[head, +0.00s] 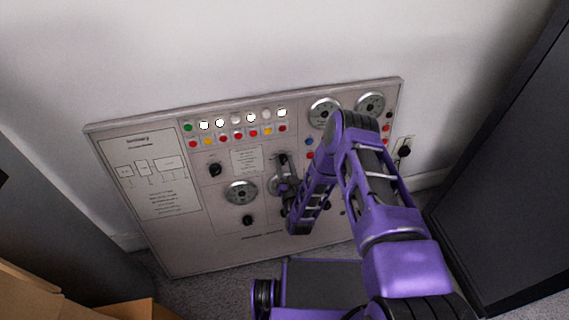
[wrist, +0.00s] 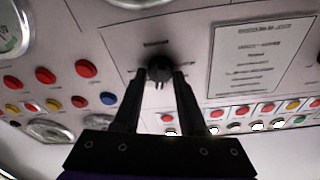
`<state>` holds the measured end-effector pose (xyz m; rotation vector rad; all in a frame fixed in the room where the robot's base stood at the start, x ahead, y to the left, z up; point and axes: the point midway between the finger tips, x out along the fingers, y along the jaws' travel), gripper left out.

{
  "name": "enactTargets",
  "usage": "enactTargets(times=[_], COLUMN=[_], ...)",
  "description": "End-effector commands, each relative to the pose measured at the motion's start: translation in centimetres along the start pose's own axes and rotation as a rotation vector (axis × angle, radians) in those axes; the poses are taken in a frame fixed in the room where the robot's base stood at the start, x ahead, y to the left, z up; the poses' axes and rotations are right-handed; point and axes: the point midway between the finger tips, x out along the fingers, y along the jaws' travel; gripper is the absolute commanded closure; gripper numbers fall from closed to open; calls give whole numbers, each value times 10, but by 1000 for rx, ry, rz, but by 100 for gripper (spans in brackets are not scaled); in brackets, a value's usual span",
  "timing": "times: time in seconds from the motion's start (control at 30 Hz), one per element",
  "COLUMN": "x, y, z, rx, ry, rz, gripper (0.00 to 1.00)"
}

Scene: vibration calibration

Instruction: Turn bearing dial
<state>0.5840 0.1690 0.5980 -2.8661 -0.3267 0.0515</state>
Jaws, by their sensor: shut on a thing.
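A black round knob (wrist: 159,66) sits on the beige control panel (head: 160,255), under a small dark label that I cannot read. My gripper (wrist: 160,78) has its two dark fingers closed on either side of this knob, gripping it. In the head view my gripper (head: 284,164) reaches the middle of the panel, just right of a white text sheet (head: 247,160), and mostly covers the knob. No label naming the bearing dial is legible.
A silver gauge (head: 241,192) and other black knobs (head: 215,169) lie to the left on the panel. Rows of coloured buttons (head: 238,134) and two large gauges (head: 324,112) run along its top. A dark cabinet (head: 510,190) stands at right; cardboard boxes (head: 135,309) lie at lower left.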

Motion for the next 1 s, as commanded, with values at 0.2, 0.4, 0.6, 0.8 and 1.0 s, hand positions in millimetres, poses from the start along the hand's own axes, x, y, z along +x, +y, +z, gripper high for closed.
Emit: enactTargets(times=[0.2, 0.4, 0.6, 0.8, 1.0], x=[1, 1, 1, 1, 1], y=[0, 0, 0, 0, 0], z=[0, 0, 0, 0, -1], rx=[204, 390, 577, 763, 944], ry=[1, 0, 1, 1, 1], rz=[43, 80, 118, 156, 191], gripper=[100, 100, 100, 100, 100])
